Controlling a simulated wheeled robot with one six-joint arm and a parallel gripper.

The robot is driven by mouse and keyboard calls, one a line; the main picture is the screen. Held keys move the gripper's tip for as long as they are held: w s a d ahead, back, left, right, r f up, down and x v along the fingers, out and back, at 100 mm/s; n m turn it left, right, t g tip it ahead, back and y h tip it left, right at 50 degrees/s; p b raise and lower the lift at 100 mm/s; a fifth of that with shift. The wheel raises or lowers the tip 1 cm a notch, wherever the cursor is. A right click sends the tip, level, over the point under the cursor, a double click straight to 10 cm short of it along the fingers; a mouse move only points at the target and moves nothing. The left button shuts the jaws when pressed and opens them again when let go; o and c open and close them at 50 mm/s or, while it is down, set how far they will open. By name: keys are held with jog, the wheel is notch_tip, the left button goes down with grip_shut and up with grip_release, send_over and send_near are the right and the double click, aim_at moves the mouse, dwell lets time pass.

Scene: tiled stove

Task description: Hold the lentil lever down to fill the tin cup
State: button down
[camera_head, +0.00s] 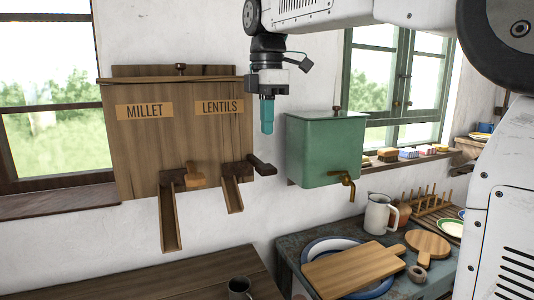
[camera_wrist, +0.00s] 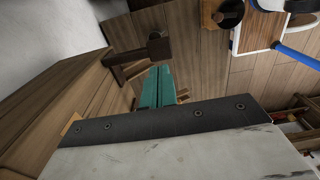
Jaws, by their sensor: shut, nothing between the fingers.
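A wooden dispenser (camera_head: 150,140) hangs on the white wall in the head view, labelled MILLET on the left and LENTILS on the right. The lentil lever (camera_head: 262,165) is a dark wooden arm sticking out to the right above the lentil chute (camera_head: 232,195). My gripper (camera_head: 267,127) points down with teal fingers shut and empty, above the lever and apart from it. In the wrist view my gripper's fingertips (camera_wrist: 157,72) show near a dark wooden lever end (camera_wrist: 158,47). The tin cup (camera_head: 240,287) stands on the wooden table at the bottom edge, partly cut off.
The millet lever (camera_head: 195,181) and millet chute (camera_head: 170,220) are to the left. A green tank (camera_head: 325,145) with a brass tap is close right of my gripper. A blue-grey table (camera_head: 290,262) holds a white jug (camera_head: 380,214) and cutting boards (camera_head: 352,270).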

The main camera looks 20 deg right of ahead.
aim_at(269, 168)
notch_tip(269, 168, down, 7)
jog(key=shift+f, duration=0.1)
dwell(0.5)
jog(key=shift+s+f+t, duration=0.15)
jog(key=shift+f+t, duration=0.15)
jog(key=shift+s+f+t, duration=0.15)
jog(key=shift+f, duration=0.7)
jog(key=shift+s+f+t, duration=0.15)
jog(key=shift+f, duration=0.85)
jog(key=s+r, duration=0.4)
jog(key=r, duration=1)
dwell(0.9)
